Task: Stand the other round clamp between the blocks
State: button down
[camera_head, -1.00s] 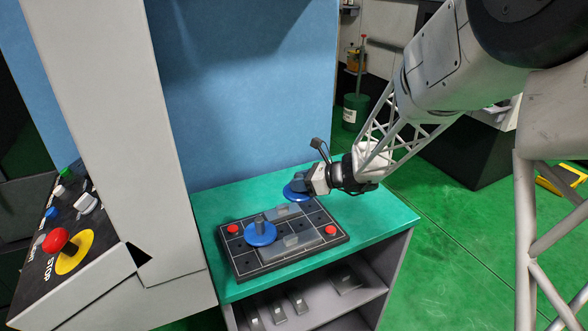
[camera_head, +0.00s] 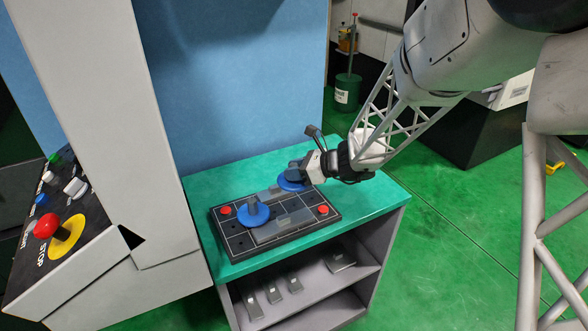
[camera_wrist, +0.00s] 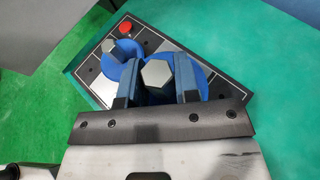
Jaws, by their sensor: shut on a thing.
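My gripper (camera_head: 299,167) is shut on the grey hexagonal stem of a blue round clamp (camera_head: 292,183). It holds this clamp upright over the back right part of the dark fixture plate (camera_head: 235,240). In the wrist view the hexagonal top of the held clamp (camera_wrist: 157,73) sits between the two fingers. I cannot tell whether its blue disc touches the plate or a block. The other round clamp (camera_head: 253,214) stands between the blocks toward the plate's left. The back grey block (camera_head: 271,193) is partly hidden; the front grey block (camera_head: 284,224) shows more fully.
Red buttons sit on the plate at left (camera_head: 225,211) and right (camera_head: 323,209). The plate lies on a green bench top (camera_head: 215,187), with free room to its right. A blue panel (camera_head: 235,90) rises behind. A white column and a control panel (camera_head: 60,230) stand left.

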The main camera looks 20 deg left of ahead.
jog(key=shift+f, duration=3.6)
jog(key=c, duration=0.8)
grip_release()
jog(key=shift+f, duration=0.1)
jog(key=shift+r, duration=5.55)
jog(key=shift+d, duration=0.1)
